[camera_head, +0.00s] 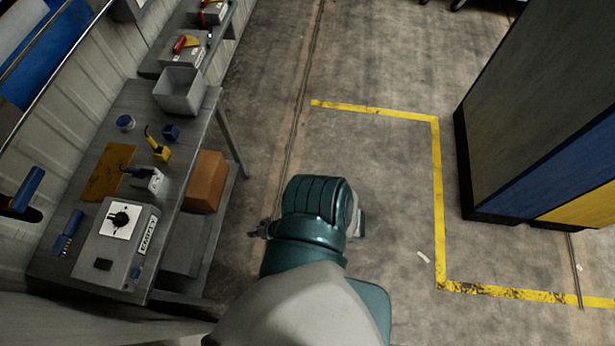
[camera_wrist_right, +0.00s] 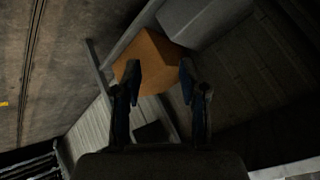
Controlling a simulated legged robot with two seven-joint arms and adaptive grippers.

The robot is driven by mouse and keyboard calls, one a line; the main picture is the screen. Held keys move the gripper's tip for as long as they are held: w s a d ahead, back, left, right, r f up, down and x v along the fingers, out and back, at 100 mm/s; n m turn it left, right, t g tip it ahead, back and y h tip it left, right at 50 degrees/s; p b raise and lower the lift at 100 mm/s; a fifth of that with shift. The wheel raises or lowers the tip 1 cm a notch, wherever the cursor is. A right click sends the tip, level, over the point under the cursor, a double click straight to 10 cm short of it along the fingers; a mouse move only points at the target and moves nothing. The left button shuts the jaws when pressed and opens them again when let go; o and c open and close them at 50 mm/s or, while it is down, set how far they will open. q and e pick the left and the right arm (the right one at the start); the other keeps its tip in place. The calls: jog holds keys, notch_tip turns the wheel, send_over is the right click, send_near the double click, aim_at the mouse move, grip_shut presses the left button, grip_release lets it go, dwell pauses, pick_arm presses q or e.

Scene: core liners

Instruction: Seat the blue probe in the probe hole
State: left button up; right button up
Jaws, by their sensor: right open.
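A tool with a dark blue handle (camera_head: 132,169) leans in a small white block (camera_head: 154,182) on the workbench at the left; it looks like the blue probe. A grey instrument box (camera_head: 124,262) with a white dial plate stands nearer on the same bench. I cannot make out which opening is the probe hole. My right gripper (camera_head: 260,230) is over the floor, to the right of the bench and apart from it. In the right wrist view, its fingers (camera_wrist_right: 160,72) are spread with nothing between them. My left gripper is out of view.
The bench (camera_head: 118,100) also carries a yellow tool in a yellow block (camera_head: 161,153), a blue block (camera_head: 171,131), a grey bin (camera_head: 181,98) and a blue brush (camera_head: 68,232). An orange box (camera_head: 206,182) sits on the shelf below. The floor on the right is mostly clear.

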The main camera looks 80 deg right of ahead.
jog(key=s+a+f+n+g, duration=0.2)
jog(key=s+a+f+n, duration=0.1)
jog(key=s, duration=0.5)
jog(key=s+a+f+n+g, duration=0.2)
jog(key=s+a+f+n, duration=0.1)
jog(key=s, duration=0.6)
jog(key=s+a+f+n+g, duration=0.3)
jog(key=s+f+n, duration=0.2)
jog(key=s, duration=0.3)
jog(key=shift+s+a+f, duration=0.2)
jog(key=shift+a+f, duration=0.15)
jog(key=shift+f, duration=0.3)
jog(key=shift+o, duration=0.5)
jog(key=shift+d, duration=0.1)
